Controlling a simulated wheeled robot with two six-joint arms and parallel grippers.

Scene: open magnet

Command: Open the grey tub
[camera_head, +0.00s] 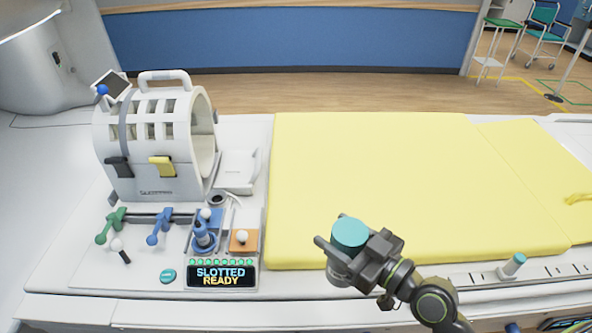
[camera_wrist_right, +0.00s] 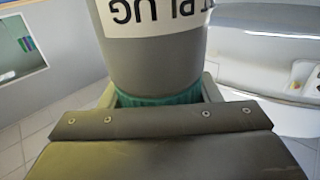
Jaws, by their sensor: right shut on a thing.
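The grey tub (camera_head: 340,272) is a grey cylinder with a teal round top (camera_head: 350,233). My right gripper (camera_head: 348,252) is shut on it near the teal end, over the front edge of the yellow mat. In the right wrist view the grey tub (camera_wrist_right: 154,62) fills the upper middle, with a white label showing upside-down letters that read "PLUG". A teal band (camera_wrist_right: 158,98) shows between the fingers there. The tub looks roughly upright in the head view, and its lower end is partly hidden. I cannot tell whether its base touches anything. My left gripper is not in view.
A yellow mat (camera_head: 380,180) covers the middle and right. A white ring-shaped device (camera_head: 150,140) stands at the left. In front are green and blue levers, a blue fixture (camera_head: 204,236), an orange block (camera_head: 243,240) and a display reading "SLOTTED READY" (camera_head: 221,276).

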